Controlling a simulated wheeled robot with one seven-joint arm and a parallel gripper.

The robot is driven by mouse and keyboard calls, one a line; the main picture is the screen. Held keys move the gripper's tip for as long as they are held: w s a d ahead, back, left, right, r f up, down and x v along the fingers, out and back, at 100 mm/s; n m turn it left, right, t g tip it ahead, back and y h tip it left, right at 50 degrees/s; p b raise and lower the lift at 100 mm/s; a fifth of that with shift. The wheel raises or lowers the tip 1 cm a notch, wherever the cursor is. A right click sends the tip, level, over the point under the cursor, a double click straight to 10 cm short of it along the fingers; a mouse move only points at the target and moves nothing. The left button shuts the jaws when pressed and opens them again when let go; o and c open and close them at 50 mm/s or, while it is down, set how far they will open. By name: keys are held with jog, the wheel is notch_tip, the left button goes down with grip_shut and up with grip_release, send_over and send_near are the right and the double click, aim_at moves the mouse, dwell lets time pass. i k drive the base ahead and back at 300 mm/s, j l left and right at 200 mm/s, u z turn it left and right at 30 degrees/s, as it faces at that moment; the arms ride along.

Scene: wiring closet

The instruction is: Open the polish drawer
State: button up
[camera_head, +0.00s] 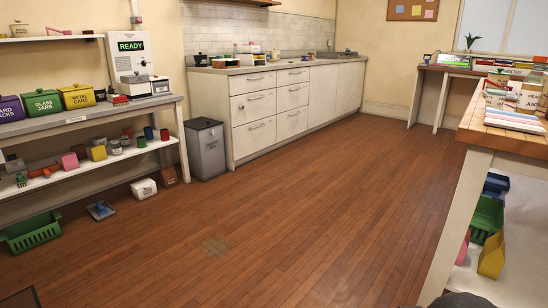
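A white cabinet stands along the back wall under a grey counter (300,65). It has two columns of drawers with bar handles, and all of them look closed. The left column has a top drawer (252,83), a middle drawer (253,107) and a bottom drawer (254,136). The right column has a top drawer (292,76), a middle drawer (292,97) and a bottom drawer (292,122). I cannot read any label that marks one as the polish drawer. My gripper is not in view.
The wooden floor (270,220) is clear up to the cabinet. A grey bin (206,152) stands at the cabinet's left end. A shelf unit (80,126) with bins, a green basket (31,233) and a white box (143,188) are left. A workbench (510,139) is right.

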aim_at(258, 105)
jog(key=i+j+u, duration=0.2)
jog(key=i+u, duration=0.15)
jog(key=i, duration=0.25)
jog(key=i+u, duration=0.3)
jog(key=i, duration=0.35)
jog(key=i+l+u, duration=0.1)
jog(key=i+u, duration=0.25)
jog(key=i, duration=0.3)
jog(key=i+l+z, duration=0.2)
jog(key=i, duration=0.7)
jog(key=i+z, duration=0.2)
jog(key=i, duration=0.7)
jog(key=i+j+z, duration=0.25)
jog(key=i, duration=0.65)
jog(key=i+j+z, duration=0.15)
jog(key=i, duration=0.4)
jog(key=i+j+z, duration=0.1)
jog(key=i+j, duration=0.35)
jog(key=i+j+z, duration=0.15)
jog(key=i+j, duration=0.2)
jog(key=i, duration=0.3)
